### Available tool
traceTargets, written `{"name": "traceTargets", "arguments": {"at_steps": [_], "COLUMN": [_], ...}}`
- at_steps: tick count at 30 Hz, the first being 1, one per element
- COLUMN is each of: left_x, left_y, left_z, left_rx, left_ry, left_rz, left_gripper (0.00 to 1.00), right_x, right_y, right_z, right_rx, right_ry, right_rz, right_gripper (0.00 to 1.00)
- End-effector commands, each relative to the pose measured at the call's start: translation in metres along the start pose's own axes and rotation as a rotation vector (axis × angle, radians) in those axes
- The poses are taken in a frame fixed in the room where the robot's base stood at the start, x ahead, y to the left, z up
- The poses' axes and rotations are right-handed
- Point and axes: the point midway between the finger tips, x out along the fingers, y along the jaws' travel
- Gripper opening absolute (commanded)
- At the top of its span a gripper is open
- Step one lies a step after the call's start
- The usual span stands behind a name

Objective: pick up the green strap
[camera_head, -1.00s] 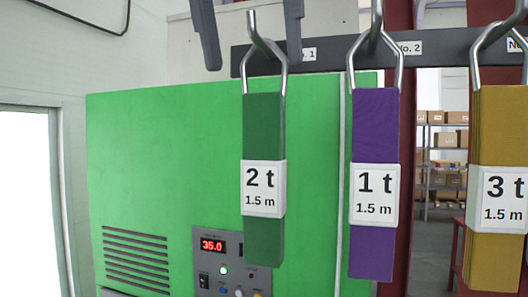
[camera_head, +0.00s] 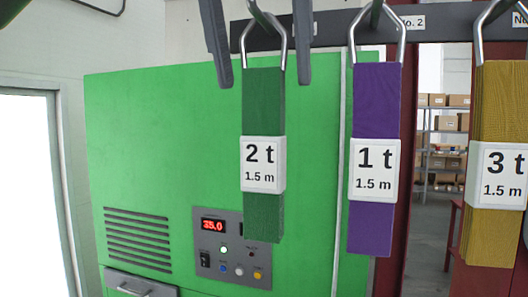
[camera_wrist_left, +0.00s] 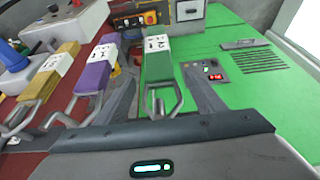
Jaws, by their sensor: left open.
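The green strap (camera_head: 263,105) hangs from a metal hook in the head view, with a white "2 t 1.5 m" label. My left gripper (camera_head: 263,84) comes down from the top, open, one finger on each side of the strap's top and the hook. Gaps show between the fingers and the strap. In the left wrist view the green strap (camera_wrist_left: 157,72) and its hook lie between the open fingers of my left gripper (camera_wrist_left: 162,80). My right gripper is in neither view.
A purple "1 t" strap (camera_head: 375,105) hangs close on the right, and a yellow "3 t" strap (camera_head: 499,110) beyond it. A dark rail (camera_head: 330,28) carries the hooks. A green cabinet (camera_head: 165,140) with a control panel (camera_head: 231,247) stands behind.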

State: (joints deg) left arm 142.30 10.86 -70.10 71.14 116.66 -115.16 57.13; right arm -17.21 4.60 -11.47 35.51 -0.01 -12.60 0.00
Motion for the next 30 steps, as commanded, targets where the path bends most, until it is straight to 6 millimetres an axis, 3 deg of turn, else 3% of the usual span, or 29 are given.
{"name": "traceTargets", "arguments": {"at_steps": [18,20,26,30], "left_x": [0.0076,0.0076,0.0076,0.007], "left_y": [-0.0001,-0.0001,-0.0001,-0.0002], "left_z": [0.0003,0.0003,0.0003,0.0002], "left_rx": [-0.001,-0.001,-0.001,-0.001], "left_ry": [0.002,0.002,0.002,0.002], "left_rz": [0.001,0.0,0.0,0.001], "left_gripper": [0.63,0.51,0.03,0.0], "right_x": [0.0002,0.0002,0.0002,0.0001], "right_y": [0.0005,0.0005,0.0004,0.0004], "right_z": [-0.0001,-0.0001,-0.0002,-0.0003], "right_rx": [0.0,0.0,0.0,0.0], "right_ry": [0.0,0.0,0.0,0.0], "right_rz": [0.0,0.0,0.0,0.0], "right_gripper": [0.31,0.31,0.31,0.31]}}
